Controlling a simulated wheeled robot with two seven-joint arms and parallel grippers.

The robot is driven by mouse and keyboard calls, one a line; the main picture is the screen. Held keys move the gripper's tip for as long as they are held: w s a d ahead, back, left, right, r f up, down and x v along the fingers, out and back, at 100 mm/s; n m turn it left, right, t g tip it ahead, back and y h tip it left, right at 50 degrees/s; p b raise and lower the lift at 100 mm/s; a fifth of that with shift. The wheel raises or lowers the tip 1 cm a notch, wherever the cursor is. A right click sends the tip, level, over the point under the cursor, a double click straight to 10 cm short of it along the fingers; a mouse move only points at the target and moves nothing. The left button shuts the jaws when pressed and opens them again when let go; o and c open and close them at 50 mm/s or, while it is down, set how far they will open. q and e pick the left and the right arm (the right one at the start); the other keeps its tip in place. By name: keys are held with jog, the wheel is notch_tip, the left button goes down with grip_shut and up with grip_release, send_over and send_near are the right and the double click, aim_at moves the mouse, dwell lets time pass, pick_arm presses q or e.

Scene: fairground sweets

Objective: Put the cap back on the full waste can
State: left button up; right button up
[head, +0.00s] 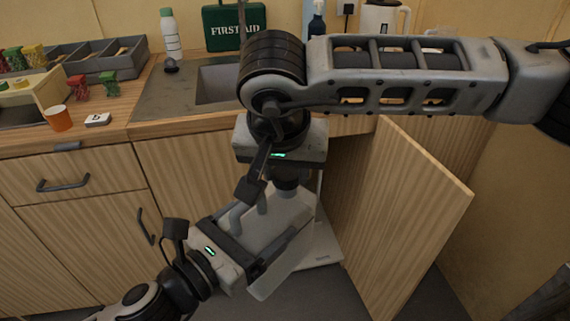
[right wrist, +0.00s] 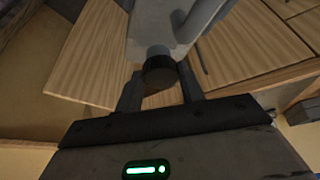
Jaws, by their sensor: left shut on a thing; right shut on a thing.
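The waste can (head: 280,225) is a pale grey jerrycan in front of the open cupboard in the head view. Its neck and part of its handle show at the top of the right wrist view (right wrist: 165,25). My left gripper (head: 262,238) is shut on the can from the lower left. The dark round cap (right wrist: 160,74) is between the fingers of my right gripper (right wrist: 160,92), which is shut on it. The cap meets the can's neck; I cannot tell whether it is fully seated. In the head view my right gripper (head: 287,170) is above the can, pointing down.
An open cupboard door (head: 410,215) stands to the right of the can. The counter above holds a sink (head: 215,85), a white bottle (head: 170,35), a green first aid box (head: 234,27), an orange cup (head: 58,118) and a grey divided tray (head: 105,58). My right arm crosses over the counter.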

pick_arm(q)
jog(key=shift+r, duration=0.3)
pick_arm(e)
jog(key=shift+f, duration=0.55)
